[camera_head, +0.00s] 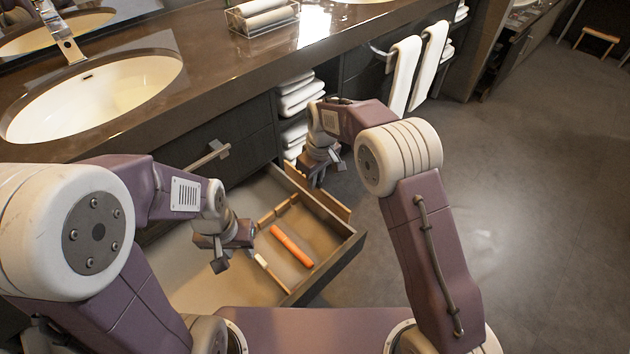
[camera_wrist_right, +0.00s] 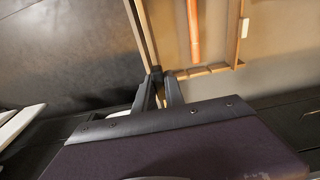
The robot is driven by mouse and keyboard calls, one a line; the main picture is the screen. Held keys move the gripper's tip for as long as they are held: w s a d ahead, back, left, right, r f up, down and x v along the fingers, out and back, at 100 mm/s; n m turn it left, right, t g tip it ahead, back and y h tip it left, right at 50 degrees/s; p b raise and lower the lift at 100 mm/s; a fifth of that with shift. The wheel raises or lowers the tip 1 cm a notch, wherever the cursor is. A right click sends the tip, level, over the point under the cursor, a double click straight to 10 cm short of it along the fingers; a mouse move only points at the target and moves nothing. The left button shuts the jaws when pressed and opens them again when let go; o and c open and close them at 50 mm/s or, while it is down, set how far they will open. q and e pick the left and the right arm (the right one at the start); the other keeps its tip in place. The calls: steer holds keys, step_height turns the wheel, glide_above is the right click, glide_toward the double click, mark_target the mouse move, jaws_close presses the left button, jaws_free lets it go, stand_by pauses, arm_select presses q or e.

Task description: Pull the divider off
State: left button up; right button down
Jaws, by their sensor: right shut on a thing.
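The open drawer (camera_head: 355,243) holds light wooden divider pieces. A short crosspiece (camera_head: 278,209) lies across its back part, and a strip with a white patch (camera_head: 271,275) runs toward the front. Another wooden strip (camera_head: 325,199) runs along the drawer's right side. My right gripper (camera_head: 324,172) is over the right side wall, shut on a divider piece. In the right wrist view its fingertips (camera_wrist_right: 160,77) meet the crosspiece's end (camera_wrist_right: 205,70) beside the long strip (camera_wrist_right: 147,35); the exact grip is unclear. My left gripper (camera_head: 238,258) is open above the drawer, beside the white patch.
An orange bar (camera_head: 291,246) lies loose in the drawer; it also shows in the right wrist view (camera_wrist_right: 193,30). The vanity counter (camera_head: 215,85) stands behind, with a sink (camera_head: 100,95) and a handle (camera_head: 208,156) below. Towels (camera_head: 300,95) fill the shelves. The right floor is clear.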

steer(key=shift+r+p, duration=4.15)
step_height(320, 180, up, 12)
steer(key=p, duration=1.1)
steer(key=shift+f, duration=0.25)
